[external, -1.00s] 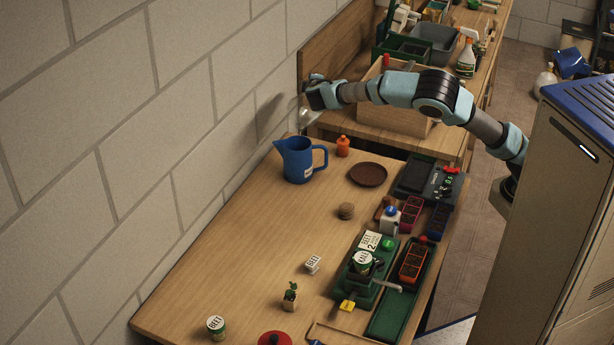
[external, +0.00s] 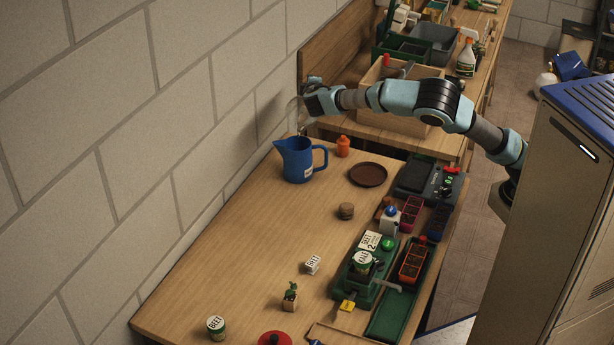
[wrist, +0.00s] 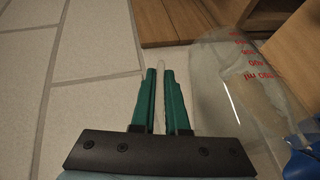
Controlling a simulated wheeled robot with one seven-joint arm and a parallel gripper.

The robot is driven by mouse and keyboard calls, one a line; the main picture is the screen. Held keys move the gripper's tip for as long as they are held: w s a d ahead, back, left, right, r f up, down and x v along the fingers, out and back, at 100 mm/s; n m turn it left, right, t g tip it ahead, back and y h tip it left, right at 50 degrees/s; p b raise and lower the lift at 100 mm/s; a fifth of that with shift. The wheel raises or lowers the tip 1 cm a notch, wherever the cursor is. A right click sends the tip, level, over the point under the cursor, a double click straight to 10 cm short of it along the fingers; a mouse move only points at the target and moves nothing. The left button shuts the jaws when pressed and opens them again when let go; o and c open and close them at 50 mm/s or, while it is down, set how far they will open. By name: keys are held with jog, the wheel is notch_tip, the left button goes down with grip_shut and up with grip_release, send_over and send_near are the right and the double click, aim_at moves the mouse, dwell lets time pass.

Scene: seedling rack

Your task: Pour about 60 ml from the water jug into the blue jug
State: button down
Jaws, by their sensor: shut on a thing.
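The blue jug (external: 298,160) stands upright near the wall at the far end of the wooden table, its handle to the right. My gripper (external: 312,98) is above it, shut on the clear water jug (external: 295,106), which is hard to make out against the wall. In the wrist view, my green fingers (wrist: 160,100) close on a thin clear part, seemingly the handle. The clear jug body (wrist: 235,75), with red volume marks, is tilted at their right. Part of the blue jug (wrist: 302,162) shows at the lower right. The water level and any stream cannot be made out clearly.
An orange bottle (external: 343,146) stands just right of the blue jug, and a brown saucer (external: 368,174) lies farther right. The table's left middle (external: 230,240) is clear.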

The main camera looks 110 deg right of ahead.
jog(key=shift+w+a+r, duration=0.2)
dwell(0.6)
jog(key=s+d+p, duration=0.2)
jog(key=shift+d+y+p, duration=0.15)
jog(key=shift+y+p, duration=0.15)
jog(key=shift+p, duration=0.05)
jog(key=f+y, duration=0.1)
jog(key=s+d+f+t, duration=0.1)
jog(key=f, duration=0.1)
jog(key=f+m+y+p, duration=0.1)
jog(key=shift+s+d+f+y, duration=0.15)
jog(key=shift+d+f+y, duration=0.1)
jog(key=shift+d+y, duration=0.1)
jog(key=shift+s+d+f+t+y+p, duration=0.1)
jog(key=shift+f+t+y+p, duration=0.1)
jog(key=shift+f+t, duration=0.1)
jog(key=shift+s+d+f+t+y+p, duration=0.1)
jog(key=shift+f+t+p, duration=0.1)
jog(key=shift+f, duration=0.1)
jog(key=shift+d, duration=0.1)
dwell(0.5)
